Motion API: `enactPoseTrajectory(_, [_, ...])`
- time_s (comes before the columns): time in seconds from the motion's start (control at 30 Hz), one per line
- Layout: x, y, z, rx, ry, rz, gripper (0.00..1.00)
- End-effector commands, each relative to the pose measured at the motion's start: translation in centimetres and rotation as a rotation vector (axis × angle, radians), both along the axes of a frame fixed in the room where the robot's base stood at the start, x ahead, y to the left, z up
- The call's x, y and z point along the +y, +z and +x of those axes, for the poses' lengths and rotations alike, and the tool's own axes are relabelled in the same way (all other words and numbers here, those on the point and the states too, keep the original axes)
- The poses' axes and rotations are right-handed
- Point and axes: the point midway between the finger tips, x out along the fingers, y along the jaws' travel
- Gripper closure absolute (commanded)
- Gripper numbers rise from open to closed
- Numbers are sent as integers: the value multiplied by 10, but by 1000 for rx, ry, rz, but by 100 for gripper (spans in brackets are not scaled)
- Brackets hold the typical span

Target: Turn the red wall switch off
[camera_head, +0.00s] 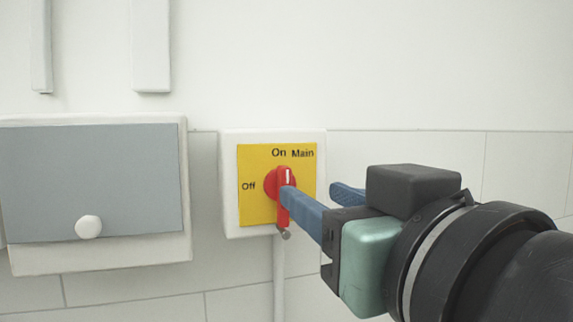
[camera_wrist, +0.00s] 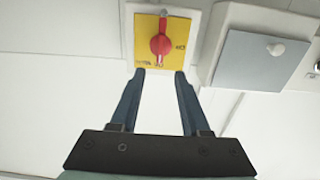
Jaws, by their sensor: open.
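The red switch (camera_head: 283,177) is a rotary handle on a yellow plate (camera_head: 252,206) in a white wall box. Its white mark points up towards "On"; "Off" is printed at the left. In the wrist view, which is upside down, the red switch (camera_wrist: 161,44) stands upright in line with the gap between my fingers. My gripper (camera_head: 311,190) is open and empty, reaching from the right with blue fingers. The near finger overlaps the handle in the head view. In the wrist view my gripper (camera_wrist: 160,74) has its tips at the plate's edge; contact cannot be told.
A grey-fronted box (camera_head: 90,180) with a white knob (camera_head: 88,227) is on the wall left of the switch. A white conduit (camera_head: 279,280) runs down below the switch box. The wall to the right is bare.

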Motion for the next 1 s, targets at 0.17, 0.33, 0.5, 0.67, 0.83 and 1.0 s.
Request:
enactPoseTrajectory(0.17, [13, 4, 38, 5, 2, 2, 54])
enactPoseTrajectory(0.33, [22, 4, 65, 1, 1, 1, 54])
enactPoseTrajectory(0.5, [27, 2, 81, -1, 0, 0, 54])
enactPoseTrajectory(0.67, [28, 0, 86, -1, -1, -1, 54])
enactPoseTrajectory(0.83, [28, 0, 85, -2, -1, 0, 54])
enactPoseTrajectory(1.0, [28, 0, 85, -2, -1, 0, 79])
